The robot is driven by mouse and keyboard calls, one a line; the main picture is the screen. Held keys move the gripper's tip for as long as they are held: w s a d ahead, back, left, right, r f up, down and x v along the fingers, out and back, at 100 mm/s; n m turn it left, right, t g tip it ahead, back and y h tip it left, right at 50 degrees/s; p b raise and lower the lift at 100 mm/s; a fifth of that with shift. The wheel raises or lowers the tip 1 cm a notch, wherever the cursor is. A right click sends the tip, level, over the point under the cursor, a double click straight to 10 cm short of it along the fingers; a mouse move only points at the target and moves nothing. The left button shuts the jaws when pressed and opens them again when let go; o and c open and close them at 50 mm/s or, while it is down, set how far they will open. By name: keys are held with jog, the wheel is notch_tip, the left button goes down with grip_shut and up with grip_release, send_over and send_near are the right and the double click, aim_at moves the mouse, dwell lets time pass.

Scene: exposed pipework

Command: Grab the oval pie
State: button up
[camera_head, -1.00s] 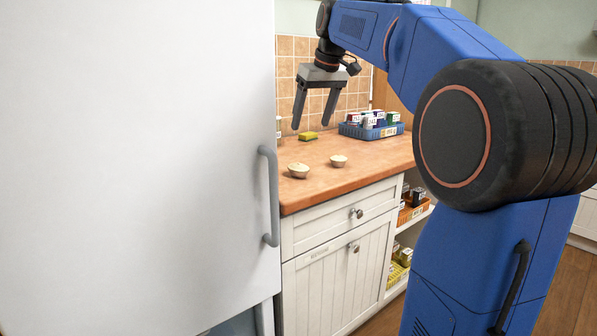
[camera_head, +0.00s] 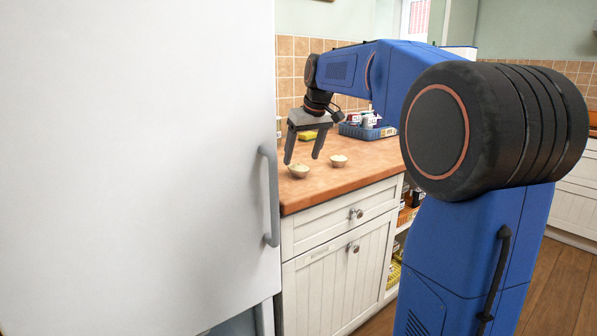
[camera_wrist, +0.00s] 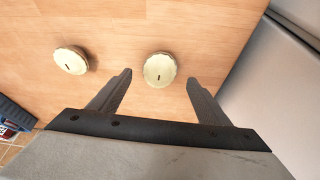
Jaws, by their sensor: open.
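Two small pale pies with crimped rims and a dark slit on top sit on the wooden counter. One pie (camera_head: 298,172) is nearest the white door; it also shows in the wrist view (camera_wrist: 160,69). The other pie (camera_head: 339,161) lies to its right and shows at the left of the wrist view (camera_wrist: 71,60). Both look nearly round, and I cannot tell surely which is oval. My gripper (camera_head: 302,160) points down, open and empty, above the pie nearest the door. In the wrist view that pie appears between and just beyond the fingertips (camera_wrist: 160,77).
A tall white door (camera_head: 140,160) with a grey handle (camera_head: 270,195) stands close left of the counter (camera_head: 345,180). A blue crate (camera_head: 368,132) of small boxes is at the back right. A yellow item (camera_head: 307,136) lies behind my gripper. The counter around the pies is clear.

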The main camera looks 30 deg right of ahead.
aim_at(299, 165)
jog(key=x, duration=0.4)
jog(key=shift+w, duration=0.15)
jog(key=c, duration=1.3)
jog(key=shift+o, duration=0.2)
jog(key=shift+r, duration=0.1)
